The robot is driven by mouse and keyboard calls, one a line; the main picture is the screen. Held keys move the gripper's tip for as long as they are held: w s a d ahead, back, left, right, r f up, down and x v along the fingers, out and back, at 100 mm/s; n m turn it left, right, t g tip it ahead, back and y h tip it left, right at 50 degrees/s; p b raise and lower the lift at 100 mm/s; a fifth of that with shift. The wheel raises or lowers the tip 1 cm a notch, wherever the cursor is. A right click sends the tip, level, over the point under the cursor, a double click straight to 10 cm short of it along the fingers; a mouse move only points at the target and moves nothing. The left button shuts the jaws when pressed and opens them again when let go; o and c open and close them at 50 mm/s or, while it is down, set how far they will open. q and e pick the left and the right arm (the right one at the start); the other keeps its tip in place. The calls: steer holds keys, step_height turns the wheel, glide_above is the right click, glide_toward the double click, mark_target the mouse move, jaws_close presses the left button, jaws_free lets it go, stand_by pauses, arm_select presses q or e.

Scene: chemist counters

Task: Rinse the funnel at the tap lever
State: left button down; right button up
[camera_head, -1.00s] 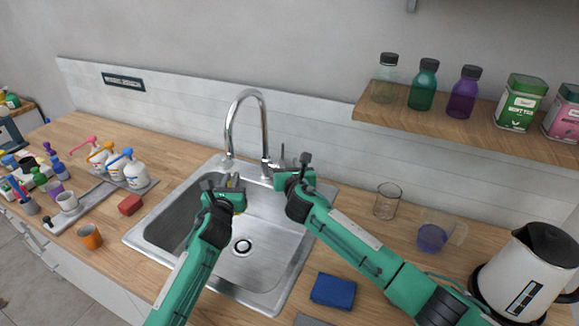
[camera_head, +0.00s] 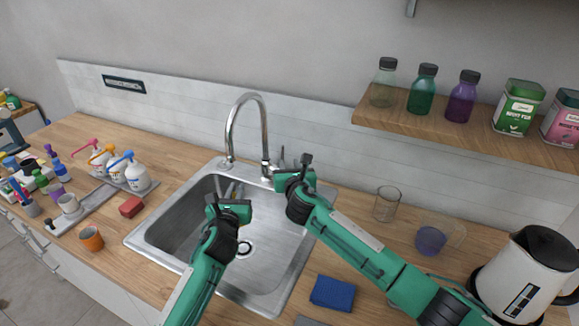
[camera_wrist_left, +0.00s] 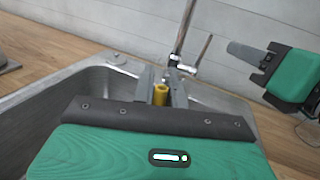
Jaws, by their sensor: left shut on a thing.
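My left gripper (camera_head: 228,190) is over the sink basin, near and below the spout end of the tap (camera_head: 265,122). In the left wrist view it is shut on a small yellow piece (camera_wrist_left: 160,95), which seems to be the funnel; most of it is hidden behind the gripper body. The tap lever (camera_head: 282,154) stands at the tap's base and also shows in the left wrist view (camera_wrist_left: 205,52). My right gripper (camera_head: 282,172) is close beside the lever. Its fingers are too small and hidden to tell open from shut, or whether they touch the lever. No water stream is clear.
The steel sink (camera_head: 278,268) is set in the wooden counter. A glass beaker (camera_head: 387,204), a purple-filled jug (camera_head: 432,238), a kettle (camera_head: 528,275) and a blue sponge (camera_head: 333,292) are to the right. A red block (camera_head: 131,206) and an orange cup (camera_head: 91,239) are to the left.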

arm_select(q)
steer(key=shift+s+d+p, duration=0.2)
steer(key=shift+s+d, duration=0.35)
steer(key=shift+s, duration=0.4)
steer(key=shift+s+d+p, duration=0.2)
steer(key=shift+s+d, duration=0.3)
steer(key=shift+s, duration=0.4)
steer(key=s+d+r+p, duration=0.2)
steer(key=s+r+p, duration=0.2)
steer(key=p, duration=0.1)
steer(key=shift+s+d, duration=0.2)
steer(key=shift+d, duration=0.1)
stand_by(0.7)
